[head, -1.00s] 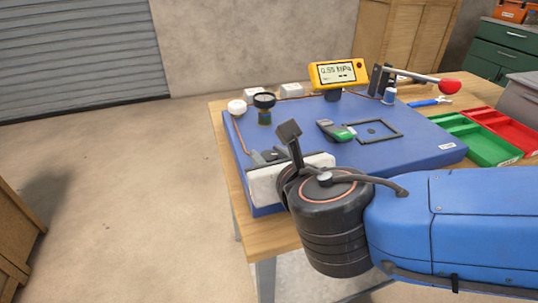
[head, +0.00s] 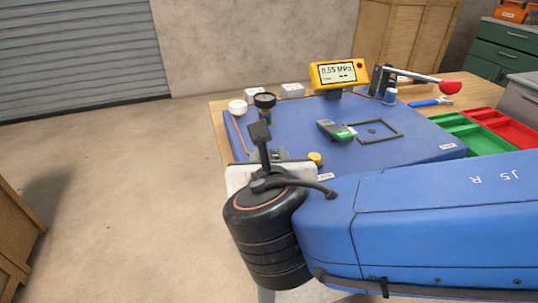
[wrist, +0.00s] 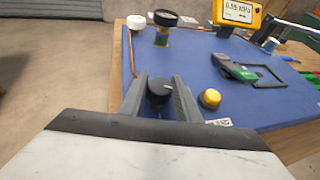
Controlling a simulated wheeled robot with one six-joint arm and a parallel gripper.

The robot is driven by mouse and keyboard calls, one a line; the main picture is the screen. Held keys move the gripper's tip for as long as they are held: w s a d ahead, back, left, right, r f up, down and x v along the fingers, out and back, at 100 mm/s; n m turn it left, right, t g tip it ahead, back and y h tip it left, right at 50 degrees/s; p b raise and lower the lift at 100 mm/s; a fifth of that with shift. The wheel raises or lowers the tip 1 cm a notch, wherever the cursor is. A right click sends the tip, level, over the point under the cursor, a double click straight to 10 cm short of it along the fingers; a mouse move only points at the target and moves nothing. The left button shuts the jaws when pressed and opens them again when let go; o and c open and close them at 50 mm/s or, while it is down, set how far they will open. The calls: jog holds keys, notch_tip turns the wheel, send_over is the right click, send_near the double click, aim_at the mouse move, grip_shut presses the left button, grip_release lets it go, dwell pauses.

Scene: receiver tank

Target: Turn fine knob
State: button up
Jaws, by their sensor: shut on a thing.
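My gripper (wrist: 159,88) is shut on a round black knob (wrist: 159,94) with a short white pointer line, at the near left of the blue board (wrist: 180,62). One grey finger stands on each side of the knob. In the head view my wrist hides this knob. The yellow meter (head: 337,74) at the back of the board reads 0.55 MPa; it also shows in part in the wrist view (wrist: 237,13). I cannot read any label on the knob.
A yellow button (wrist: 209,98) sits just right of the knob. Behind are a black-topped knob on a brass stem (wrist: 164,24) and a white cap (wrist: 138,21). A green-and-grey device (head: 337,131), a black frame (head: 376,131) and a red-ended lever (head: 449,87) lie farther right.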

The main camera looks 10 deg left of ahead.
jog(key=o, duration=1)
jog(key=shift+s, duration=0.1)
jog(key=shift+v, duration=8.6)
